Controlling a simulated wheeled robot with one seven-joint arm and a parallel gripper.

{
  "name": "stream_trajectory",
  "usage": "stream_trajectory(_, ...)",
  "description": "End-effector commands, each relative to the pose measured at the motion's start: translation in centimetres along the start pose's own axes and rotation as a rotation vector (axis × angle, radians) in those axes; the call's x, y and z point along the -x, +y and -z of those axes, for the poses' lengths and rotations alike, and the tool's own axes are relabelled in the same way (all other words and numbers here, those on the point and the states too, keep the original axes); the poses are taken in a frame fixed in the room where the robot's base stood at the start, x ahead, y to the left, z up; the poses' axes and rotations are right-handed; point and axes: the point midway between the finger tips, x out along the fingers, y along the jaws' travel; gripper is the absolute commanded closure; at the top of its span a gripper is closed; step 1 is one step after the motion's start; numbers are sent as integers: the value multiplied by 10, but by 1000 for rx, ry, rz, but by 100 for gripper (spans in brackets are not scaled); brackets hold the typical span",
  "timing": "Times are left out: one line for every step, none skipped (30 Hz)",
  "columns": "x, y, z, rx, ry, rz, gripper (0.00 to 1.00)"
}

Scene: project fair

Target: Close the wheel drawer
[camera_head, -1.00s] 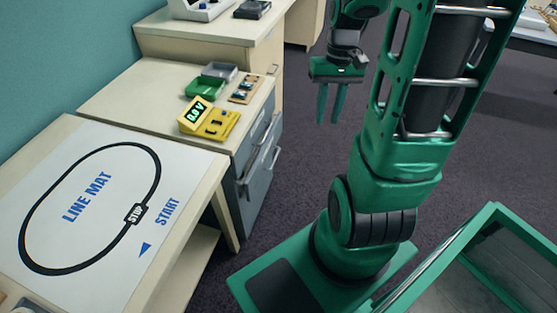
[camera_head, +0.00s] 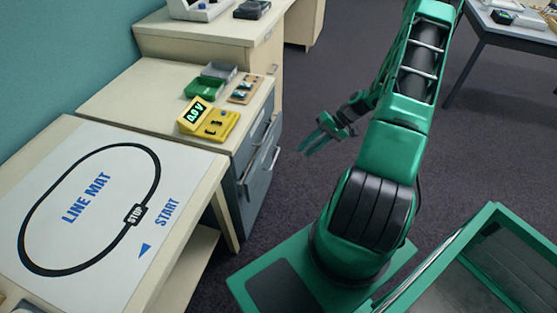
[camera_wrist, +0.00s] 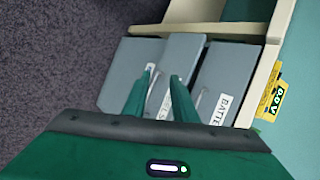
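My gripper (camera_head: 312,145) is open and empty, in the air to the right of a beige cabinet with grey drawers (camera_head: 262,165). In the wrist view, its two green fingers (camera_wrist: 160,90) stand apart in front of the drawer fronts. The middle grey drawer front (camera_wrist: 182,62) lies behind the fingers, its white label mostly hidden. The drawer front on the right (camera_wrist: 222,70) has a label starting "BATTE". A further grey front (camera_wrist: 128,72) is on the left.
A yellow meter (camera_head: 208,120) and a green tray (camera_head: 205,87) are on the cabinet top. A table with a line mat (camera_head: 95,200) stands beside it at the left. Dark carpet is clear right of the drawers. A grey table (camera_head: 515,35) is far right.

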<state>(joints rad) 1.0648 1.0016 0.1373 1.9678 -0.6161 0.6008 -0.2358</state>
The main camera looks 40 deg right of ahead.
Motion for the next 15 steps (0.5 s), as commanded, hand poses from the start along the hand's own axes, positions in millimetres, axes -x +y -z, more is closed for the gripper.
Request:
stream_trajectory(-12, 11, 4, -13, 22, 52, 75)
stream_trajectory(-17, 15, 6, -17, 36, 79, 75)
stream_trajectory(-25, 21, 9, -21, 56, 117, 75)
stream_trajectory(-30, 26, 12, -25, 74, 145, 75)
stream_trajectory(-35, 29, 15, -28, 91, 173, 75)
stream_trajectory(-41, 34, 18, -33, 115, 210, 75)
stream_trajectory(-46, 39, 20, -39, 135, 238, 75)
stream_trajectory(-51, 42, 23, -44, 156, 266, 75)
stream_trajectory(-57, 47, 26, -51, 183, 302, 75)
stream_trajectory(-61, 50, 29, -55, 205, 331, 75)
stream_trajectory(-65, 54, 32, -61, 228, 357, 75)
stream_trajectory(-70, 58, 35, -68, 259, 392, 75)
stream_trajectory(-73, 62, 37, -74, 281, 416, 75)
stream_trajectory(-76, 64, 39, -80, 303, 441, 75)
stream_trajectory(-79, 68, 42, -87, 333, 469, 75)
